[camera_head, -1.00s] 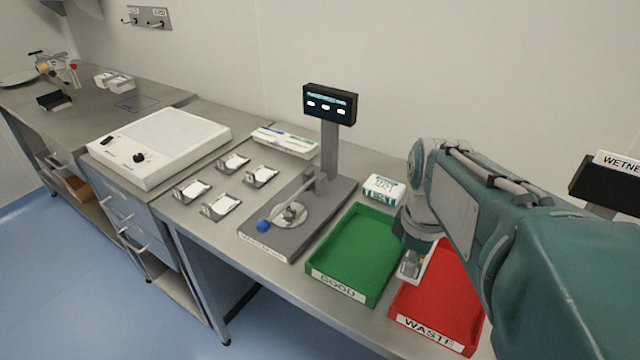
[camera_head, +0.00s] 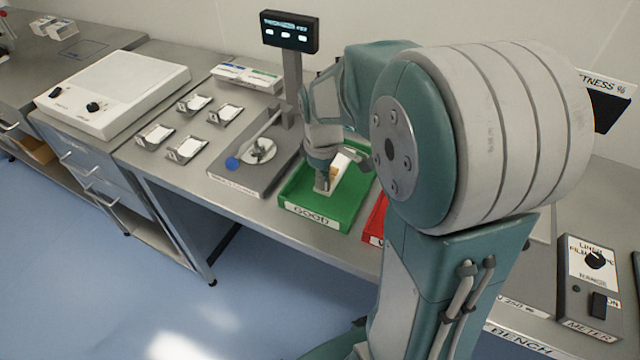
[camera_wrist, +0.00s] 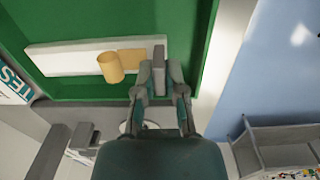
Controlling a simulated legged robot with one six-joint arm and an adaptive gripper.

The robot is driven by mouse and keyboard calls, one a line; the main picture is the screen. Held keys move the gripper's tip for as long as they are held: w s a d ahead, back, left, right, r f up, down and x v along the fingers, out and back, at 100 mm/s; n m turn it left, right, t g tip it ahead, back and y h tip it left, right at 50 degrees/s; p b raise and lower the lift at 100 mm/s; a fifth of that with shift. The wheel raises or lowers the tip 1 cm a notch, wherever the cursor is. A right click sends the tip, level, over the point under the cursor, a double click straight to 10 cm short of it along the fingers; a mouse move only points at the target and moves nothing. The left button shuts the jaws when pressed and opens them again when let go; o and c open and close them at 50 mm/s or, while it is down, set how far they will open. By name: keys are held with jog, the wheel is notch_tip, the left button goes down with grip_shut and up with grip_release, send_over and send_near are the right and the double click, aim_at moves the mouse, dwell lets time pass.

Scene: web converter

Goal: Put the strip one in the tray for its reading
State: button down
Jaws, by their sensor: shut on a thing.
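My gripper (camera_head: 322,180) points down over the green tray (camera_head: 348,212), whose front label reads GOOD. In the wrist view my gripper (camera_wrist: 160,80) is shut on the end of a long white strip (camera_wrist: 75,58). A tan patch and a curled tan piece (camera_wrist: 110,67) sit on the strip. The strip (camera_head: 341,162) also shows partly in the head view, within the tray's outline. I cannot tell whether it touches the tray floor. The red tray (camera_head: 376,218), to the right, is mostly hidden behind my arm.
A grey device with a round plate (camera_head: 258,150) and a display (camera_head: 290,32) stands left of the green tray. Several small metal holders with white pieces (camera_head: 186,148) lie further left, near a white box-like unit (camera_head: 115,90). A meter (camera_head: 595,290) is at right.

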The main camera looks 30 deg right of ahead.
jog(key=shift+w+a+f, duration=0.1)
jog(key=shift+w+f, duration=0.05)
jog(key=shift+f, duration=1.55)
jog(key=shift+f, duration=0.1)
jog(key=c, duration=0.7)
grip_release()
notch_tip(320, 180, up, 12)
jog(key=shift+f, duration=0.25)
jog(key=s+a+r+m+t, duration=0.1)
jog(key=s+a+m, duration=0.1)
jog(key=s, duration=0.3)
jog(key=s+a+r+m+t, duration=0.1)
jog(key=s+a+m+t, duration=0.1)
jog(key=s, duration=0.3)
jog(key=s+a+r+m+t, duration=0.2)
jog(key=s+a+m, duration=0.1)
jog(key=s, duration=0.2)
jog(key=shift+s+a+m, duration=0.2)
jog(key=shift+m, duration=0.1)
